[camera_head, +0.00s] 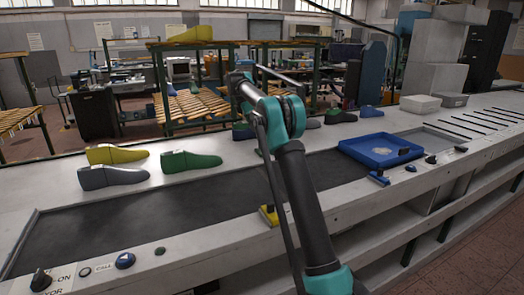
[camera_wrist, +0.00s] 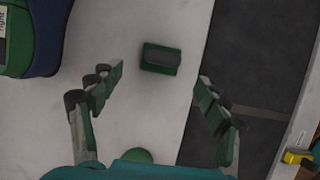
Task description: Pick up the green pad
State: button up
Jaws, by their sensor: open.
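The green pad (camera_wrist: 161,58) is a small green block with a dark grey top face. In the wrist view it lies on the light bench surface, a little above centre. My gripper (camera_wrist: 160,78) is open over the bench, its fingers wide apart. The pad shows between and just beyond the fingertips, with nothing held. In the head view my arm stands in front of this part of the bench. I cannot make out the gripper's fingers or the pad clearly there.
A green and blue shoe last (camera_wrist: 38,40) lies left of the pad. The dark belt (camera_wrist: 250,55) is to its right. Yellow (camera_head: 117,154), grey (camera_head: 112,177) and green (camera_head: 190,161) lasts stand on the bench, with a blue tray (camera_head: 352,148) at right.

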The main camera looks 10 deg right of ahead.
jog(key=x, duration=0.8)
jog(key=shift+s+d, duration=0.2)
jog(key=shift+s, duration=0.05)
jog(key=c, duration=1.3)
notch_tip(320, 180, up, 10)
